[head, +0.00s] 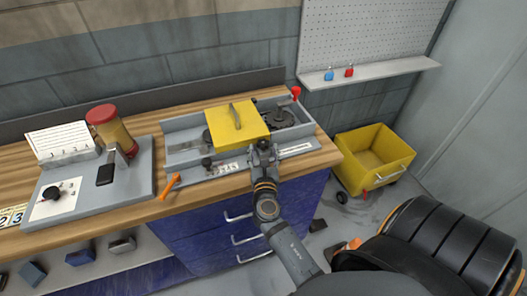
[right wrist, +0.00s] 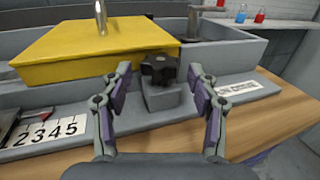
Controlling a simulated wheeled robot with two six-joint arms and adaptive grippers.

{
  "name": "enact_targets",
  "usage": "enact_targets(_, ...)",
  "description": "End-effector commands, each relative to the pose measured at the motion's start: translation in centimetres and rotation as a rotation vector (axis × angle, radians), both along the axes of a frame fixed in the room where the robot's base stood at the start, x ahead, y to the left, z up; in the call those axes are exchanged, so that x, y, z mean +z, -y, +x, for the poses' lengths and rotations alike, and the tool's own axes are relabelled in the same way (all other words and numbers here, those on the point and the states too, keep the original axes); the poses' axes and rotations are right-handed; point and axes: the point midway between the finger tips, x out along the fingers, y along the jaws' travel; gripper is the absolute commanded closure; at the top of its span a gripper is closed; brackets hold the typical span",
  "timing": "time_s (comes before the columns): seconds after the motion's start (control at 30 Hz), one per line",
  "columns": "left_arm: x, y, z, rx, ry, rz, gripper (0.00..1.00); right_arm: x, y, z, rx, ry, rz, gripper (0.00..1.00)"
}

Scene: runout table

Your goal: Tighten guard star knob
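The black star knob (right wrist: 159,68) sits upright on a grey block at the front of the yellow guard (right wrist: 85,55), near its right end. In the head view the yellow guard (head: 228,125) lies over the grey table machine, and my right gripper (head: 263,152) hides the star knob there. In the right wrist view my right gripper (right wrist: 159,82) is open, with one finger on each side of the knob and gaps showing between fingers and knob. My left gripper is not in view.
A smaller dark knob (head: 207,163) and an orange handle (head: 169,187) are to the left. A red-topped lever (head: 295,92) rises behind right. A grey board (head: 130,182) with a red-capped jar (head: 110,128) stands left. A yellow cart (head: 350,170) stands on the floor, right.

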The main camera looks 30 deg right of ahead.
Motion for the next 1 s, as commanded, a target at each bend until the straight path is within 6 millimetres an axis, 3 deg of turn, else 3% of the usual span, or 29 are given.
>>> enact_targets(0.33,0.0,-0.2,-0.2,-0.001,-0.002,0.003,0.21,0.7,0.0,0.0,-0.001,0.003,0.001,0.37)
enact_targets(0.7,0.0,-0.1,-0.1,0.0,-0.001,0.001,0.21,8.1,0.0,0.0,-0.001,0.006,0.004,0.37)
enact_targets(0.83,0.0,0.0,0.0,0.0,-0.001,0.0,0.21,9.6,0.0,0.0,0.0,0.004,0.002,0.37)
enact_targets(1.0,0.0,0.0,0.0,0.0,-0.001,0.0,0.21,10.0,0.0,0.0,0.001,0.0,0.0,0.37)
